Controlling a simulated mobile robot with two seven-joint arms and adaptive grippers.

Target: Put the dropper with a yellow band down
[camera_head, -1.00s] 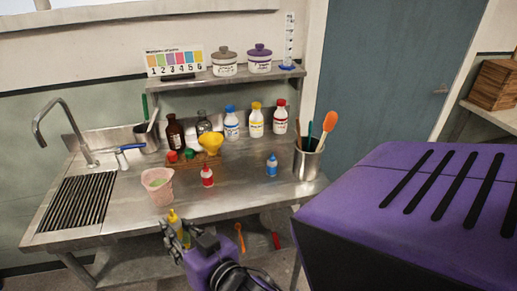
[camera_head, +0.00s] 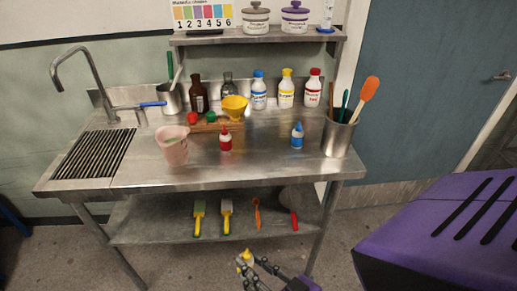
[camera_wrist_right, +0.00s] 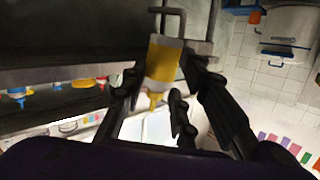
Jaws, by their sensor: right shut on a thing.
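My right gripper (camera_head: 262,270) is at the bottom of the head view, in front of the steel bench. It is shut on the dropper with a yellow band (camera_head: 246,256), of which only a small yellow part shows there. In the right wrist view the dropper (camera_wrist_right: 165,62) sits between the fingers of the gripper (camera_wrist_right: 155,100), with its yellow nozzle pointing down in the picture. It appears clear of the bench top. A red dropper (camera_head: 225,140) and a blue dropper (camera_head: 297,137) stand upright on the bench. My left gripper is not in view.
The steel bench (camera_head: 200,177) has a clear front strip. A pink beaker (camera_head: 173,150) stands left, and a steel pot with utensils (camera_head: 338,135) right. Bottles and a yellow funnel (camera_head: 234,106) are at the back. Brushes (camera_head: 226,215) lie on the lower shelf (camera_head: 150,222).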

